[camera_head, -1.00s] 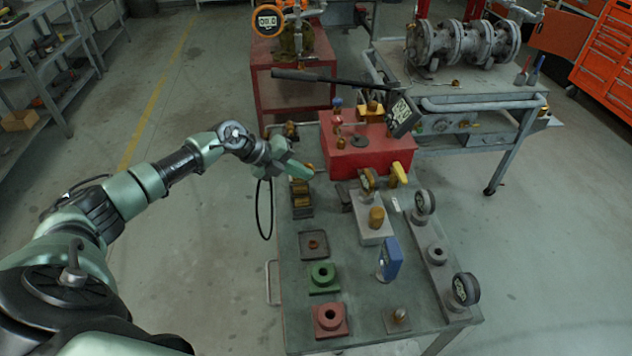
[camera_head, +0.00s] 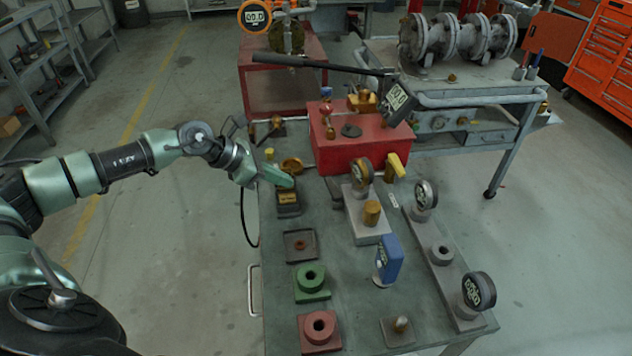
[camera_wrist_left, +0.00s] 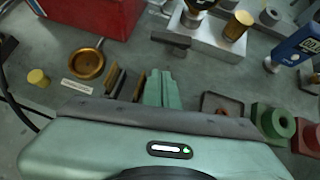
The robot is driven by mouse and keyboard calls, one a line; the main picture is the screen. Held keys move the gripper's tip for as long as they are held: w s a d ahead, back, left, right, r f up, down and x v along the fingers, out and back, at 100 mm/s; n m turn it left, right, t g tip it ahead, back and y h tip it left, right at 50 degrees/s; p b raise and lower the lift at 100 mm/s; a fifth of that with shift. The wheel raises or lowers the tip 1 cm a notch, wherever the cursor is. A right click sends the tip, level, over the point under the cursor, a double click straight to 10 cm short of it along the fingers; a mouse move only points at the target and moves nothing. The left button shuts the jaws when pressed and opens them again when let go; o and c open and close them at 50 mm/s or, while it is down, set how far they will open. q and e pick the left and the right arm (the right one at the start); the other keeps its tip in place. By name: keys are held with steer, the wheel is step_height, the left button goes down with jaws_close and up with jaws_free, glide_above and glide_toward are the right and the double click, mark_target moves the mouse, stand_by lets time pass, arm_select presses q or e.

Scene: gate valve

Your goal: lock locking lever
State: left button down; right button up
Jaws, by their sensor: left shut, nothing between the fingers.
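My left gripper (camera_head: 284,180) is shut and empty, with its green fingers above the far left part of the bench, just above a dark stand with brass blocks (camera_head: 289,198). In the left wrist view the closed fingers (camera_wrist_left: 163,88) point toward the bench beside that stand. A round brass piece (camera_head: 291,165) lies behind the fingers and shows as a brass dish (camera_wrist_left: 86,65) in the wrist view. A yellow lever (camera_head: 396,166) stands at the right front of the red box (camera_head: 350,153). I cannot tell which part is the locking lever. My right gripper is not in view.
A long black bar (camera_head: 310,64) reaches over the red box. A yellow knob (camera_wrist_left: 38,78) stands left of the brass dish. Gauges (camera_head: 478,291), a blue device (camera_head: 389,259), and green (camera_head: 312,282) and red (camera_head: 320,328) blocks occupy the bench. Floor left of the bench is clear.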

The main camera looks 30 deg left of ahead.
mark_target(326, 183)
arm_select(q)
steer(key=p+x, duration=0.1)
steer(key=x, duration=0.5)
steer(key=shift+r, duration=0.15)
steer(key=w+d, duration=0.1)
steer(key=w+d+p, duration=0.1)
steer(key=shift+w+d, duration=0.15)
steer(key=shift+w, duration=0.1)
steer(key=shift+w+d, duration=0.2)
steer(key=shift+w, duration=0.05)
steer(key=b, duration=0.1)
steer(key=w+f+m+b, duration=0.1)
steer(key=b, duration=0.1)
steer(key=shift+d+g+h+b, duration=0.25)
steer(key=shift+g+h+b, duration=0.05)
steer(key=shift+w+r+b, duration=0.1)
steer(key=shift+r+b, duration=0.05)
steer(key=shift+b, duration=0.15)
steer(key=shift+w+r, duration=0.1)
steer(key=shift+r, duration=0.15)
